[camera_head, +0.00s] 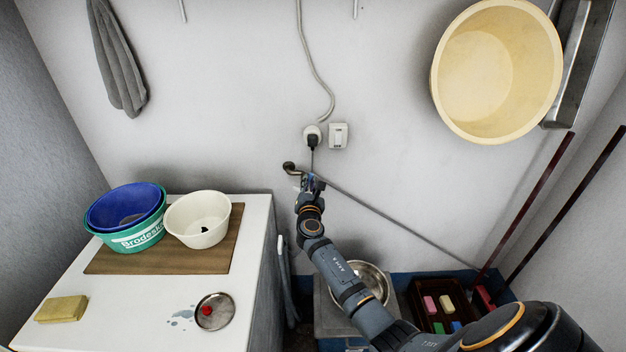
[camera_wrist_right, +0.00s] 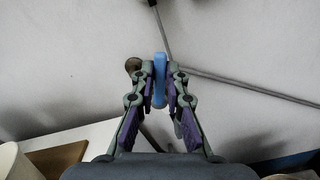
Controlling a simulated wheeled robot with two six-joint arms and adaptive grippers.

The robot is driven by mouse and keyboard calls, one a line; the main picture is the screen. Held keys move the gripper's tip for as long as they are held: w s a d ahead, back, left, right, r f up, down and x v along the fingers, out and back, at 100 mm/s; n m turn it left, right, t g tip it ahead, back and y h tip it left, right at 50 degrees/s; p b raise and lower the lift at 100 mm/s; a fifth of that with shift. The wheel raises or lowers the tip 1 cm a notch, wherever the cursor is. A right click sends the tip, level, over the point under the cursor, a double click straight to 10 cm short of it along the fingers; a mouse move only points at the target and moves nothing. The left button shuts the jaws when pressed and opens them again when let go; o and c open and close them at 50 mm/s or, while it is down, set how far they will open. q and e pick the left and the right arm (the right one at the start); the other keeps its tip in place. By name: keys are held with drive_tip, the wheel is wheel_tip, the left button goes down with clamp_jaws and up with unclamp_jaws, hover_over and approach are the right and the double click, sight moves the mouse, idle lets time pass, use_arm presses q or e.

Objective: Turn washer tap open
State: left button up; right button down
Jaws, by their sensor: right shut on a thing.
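The washer tap (camera_head: 289,167) is a small dark metal fitting on the back wall, above the gap beside the white washer top. In the right wrist view its round metal part (camera_wrist_right: 132,65) shows behind the left finger. My right gripper (camera_head: 308,181) is at the tap, reaching up from the lower right. In the right wrist view my right gripper (camera_wrist_right: 160,88) is shut on a slim blue handle (camera_wrist_right: 159,66), which stands upright between the fingertips. In the head view the gripper mostly hides the handle. My left gripper is not in view.
The white washer top (camera_head: 95,285) holds a brown board (camera_head: 150,262), stacked blue and green basins (camera_head: 125,213), a white bowl (camera_head: 198,219), yellow soap (camera_head: 62,309) and a metal lid (camera_head: 214,312). A plug (camera_head: 312,139) sits above the tap. A metal basin (camera_head: 376,277) lies below my right arm.

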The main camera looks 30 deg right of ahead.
drive_tip(key=shift+w+a+r+n+p, duration=0.15)
drive_tip(key=shift+a+n+p, duration=0.15)
drive_tip(key=shift+n, duration=0.4)
drive_tip(key=shift+w+a+n+p, duration=0.15)
drive_tip(key=shift+a+n+p, duration=0.15)
drive_tip(key=shift+n, duration=0.4)
drive_tip(key=shift+w+a+r+n+p, duration=0.1)
drive_tip(key=shift+w+a+n+p, duration=0.2)
drive_tip(key=shift+n, duration=0.4)
drive_tip(key=shift+s+f, duration=0.1)
drive_tip(key=shift+s, duration=0.05)
drive_tip(key=c, duration=1.4)
unclamp_jaws()
drive_tip(key=shift+o, duration=0.2)
drive_tip(key=v, duration=1.2)
